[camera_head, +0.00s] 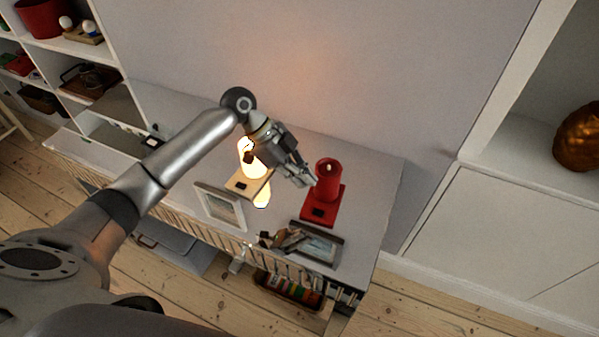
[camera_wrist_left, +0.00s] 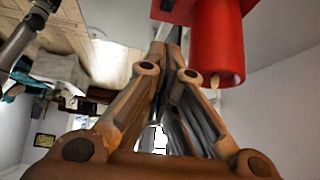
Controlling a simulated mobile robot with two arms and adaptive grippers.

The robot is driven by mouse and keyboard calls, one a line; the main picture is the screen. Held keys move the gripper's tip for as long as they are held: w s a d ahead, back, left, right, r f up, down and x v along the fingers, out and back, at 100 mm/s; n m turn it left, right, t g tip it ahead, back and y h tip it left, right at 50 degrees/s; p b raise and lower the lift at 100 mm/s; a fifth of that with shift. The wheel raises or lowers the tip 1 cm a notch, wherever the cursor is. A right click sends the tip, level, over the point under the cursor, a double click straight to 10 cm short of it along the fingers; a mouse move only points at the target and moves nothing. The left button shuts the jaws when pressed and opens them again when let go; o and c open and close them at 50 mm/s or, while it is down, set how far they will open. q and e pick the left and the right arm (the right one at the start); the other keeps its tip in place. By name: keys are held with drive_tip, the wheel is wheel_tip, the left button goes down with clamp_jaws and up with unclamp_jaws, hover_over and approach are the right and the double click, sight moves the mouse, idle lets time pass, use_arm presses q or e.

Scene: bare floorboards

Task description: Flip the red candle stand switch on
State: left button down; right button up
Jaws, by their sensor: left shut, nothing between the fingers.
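The red candle stand (camera_head: 329,214) is on the white cabinet top, right of centre. It has a red candle (camera_head: 328,180) on its far part and a black switch (camera_head: 318,211) on its near part. My left gripper (camera_head: 307,180) is shut and empty, just left of the candle and above the stand's left side. In the left wrist view the shut fingertips (camera_wrist_left: 166,46) point toward the stand's base (camera_wrist_left: 181,12); the candle (camera_wrist_left: 216,48) is to their right. The switch (camera_wrist_left: 167,5) shows at the top edge. I cannot tell whether the fingers touch anything.
A lit lamp (camera_head: 251,163) on a pale base stands left of the gripper, partly behind it. The wall is close behind.

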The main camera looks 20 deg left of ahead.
use_arm(q)
drive_tip(key=p, duration=0.1)
hover_over(322, 214)
drive_tip(key=a, duration=0.2)
wheel_tip(322, 214, down, 4)
drive_tip(key=shift+d+f, duration=0.15)
drive_tip(key=shift+f, duration=0.05)
wheel_tip(322, 214, down, 4)
drive_tip(key=shift+r+p, duration=0.25)
drive_tip(key=shift+p, duration=0.35)
drive_tip(key=shift+a+f, duration=0.25)
drive_tip(key=shift+f, duration=0.25)
drive_tip(key=shift+a+f+b, duration=0.25)
drive_tip(key=shift+f+b, duration=0.5)
drive_tip(key=shift+b, duration=0.35)
drive_tip(key=shift+r, duration=0.25)
